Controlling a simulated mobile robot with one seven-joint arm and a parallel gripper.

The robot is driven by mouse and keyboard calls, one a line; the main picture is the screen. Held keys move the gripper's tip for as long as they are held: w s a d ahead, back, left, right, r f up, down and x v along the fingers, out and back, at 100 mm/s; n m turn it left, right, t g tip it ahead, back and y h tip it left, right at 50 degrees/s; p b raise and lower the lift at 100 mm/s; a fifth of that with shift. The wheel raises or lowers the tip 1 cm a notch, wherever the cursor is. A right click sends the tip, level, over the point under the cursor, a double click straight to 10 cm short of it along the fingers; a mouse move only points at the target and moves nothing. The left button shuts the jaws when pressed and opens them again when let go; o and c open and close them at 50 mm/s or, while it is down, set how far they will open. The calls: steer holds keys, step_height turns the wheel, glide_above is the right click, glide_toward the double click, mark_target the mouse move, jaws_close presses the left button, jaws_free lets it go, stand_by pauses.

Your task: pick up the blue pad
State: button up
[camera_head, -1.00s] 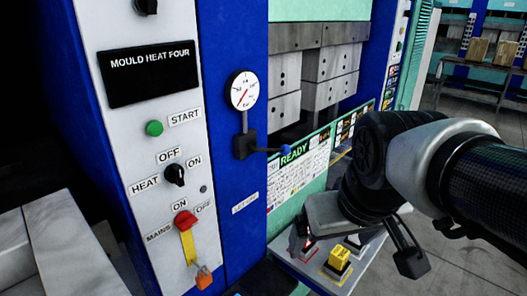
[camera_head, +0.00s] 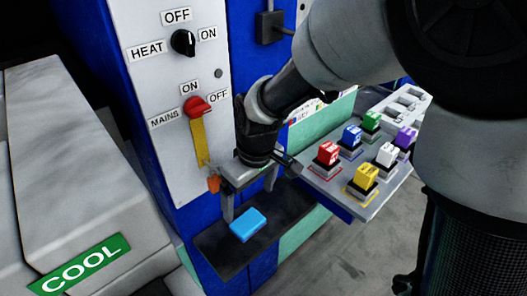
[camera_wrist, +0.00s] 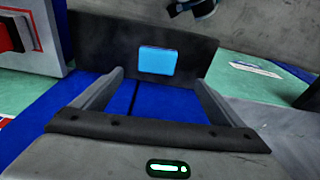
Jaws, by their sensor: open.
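The blue pad (camera_head: 248,225) is a small light-blue block lying flat on a dark shelf (camera_head: 212,240) at the front of the blue press. It also shows in the wrist view (camera_wrist: 157,61), lying on the dark shelf beyond my fingers. My gripper (camera_head: 250,200) is open and empty, with its fingers pointing down above the shelf. In the wrist view my gripper (camera_wrist: 160,85) has its two fingers wide apart, with the pad between their lines and a little past their tips. The pad appears clear of both fingers.
A grey tray (camera_head: 330,188) with several coloured blocks, including a red block (camera_head: 326,155) and a yellow block (camera_head: 364,178), stands right of the shelf. The control panel (camera_head: 150,85) rises behind my gripper. A grey block marked COOL (camera_head: 80,265) is at the left.

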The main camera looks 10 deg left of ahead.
steer(key=b, duration=0.1)
glide_above(248, 222)
steer(key=s, duration=0.1)
steer(key=f, duration=0.5)
steer(key=shift+d+f, duration=0.3)
steer(key=shift+f, duration=0.05)
steer(key=shift+w+a+f+b, duration=0.1)
steer(key=shift+w+f+b, duration=0.1)
steer(key=shift+f, duration=0.7)
steer(key=shift+w+a+f+b, duration=0.15)
steer(key=shift+f+b, duration=0.1)
steer(key=shift+f, duration=0.6)
steer(key=shift+w+f+b, duration=0.2)
steer(key=shift+f, duration=0.7)
steer(key=c, duration=1.1)
steer(key=shift+r, duration=0.1)
